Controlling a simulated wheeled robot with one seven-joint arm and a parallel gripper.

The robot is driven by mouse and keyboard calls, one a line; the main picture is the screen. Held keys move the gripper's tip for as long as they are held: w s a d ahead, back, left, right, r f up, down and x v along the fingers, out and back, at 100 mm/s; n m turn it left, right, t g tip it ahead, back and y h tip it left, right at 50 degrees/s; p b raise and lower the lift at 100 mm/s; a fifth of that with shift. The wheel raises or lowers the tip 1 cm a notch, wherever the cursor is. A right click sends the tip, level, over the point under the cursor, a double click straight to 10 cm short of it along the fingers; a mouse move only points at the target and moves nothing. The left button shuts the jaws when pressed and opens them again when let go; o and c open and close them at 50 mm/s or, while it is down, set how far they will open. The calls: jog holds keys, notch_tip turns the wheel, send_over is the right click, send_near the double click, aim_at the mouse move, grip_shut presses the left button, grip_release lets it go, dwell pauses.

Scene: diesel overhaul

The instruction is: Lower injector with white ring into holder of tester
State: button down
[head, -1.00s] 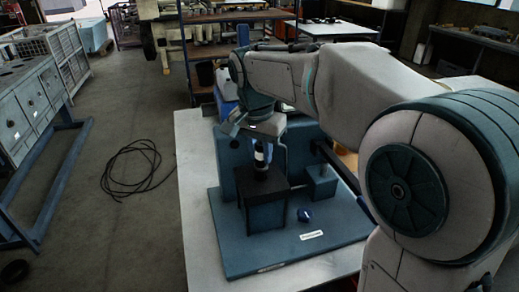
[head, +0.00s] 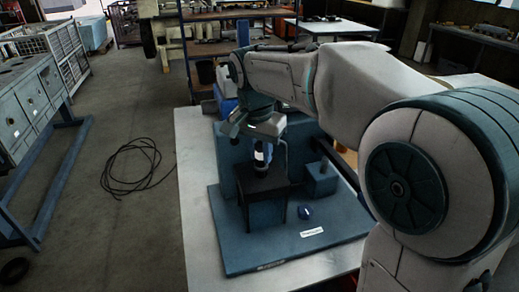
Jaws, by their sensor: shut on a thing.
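The tester (head: 235,235) is a blue-green base plate with a taller housing at its back, standing on a light table. Its holder (head: 264,187) is a dark block with a black top near the middle of the plate. The injector (head: 259,158) is dark with a white ring and stands upright over the black top. My gripper (head: 262,138) is above the holder, shut on the injector's upper part. The injector's lower end meets the black top in the picture; how deep it sits in the holder I cannot tell. The fingertips are small and partly hidden.
A small blue block with a post (head: 322,178) stands right of the holder. A bent pipe (head: 284,160) rises close beside the gripper. A black cable (head: 132,165) lies on the floor at left.

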jog(key=shift+f+b, duration=0.6)
jog(key=shift+f, duration=0.3)
jog(key=c, duration=0.8)
grip_release()
jog(key=shift+o, duration=0.2)
jog(key=shift+r+p, duration=3.05)
jog(key=shift+r, duration=0.5)
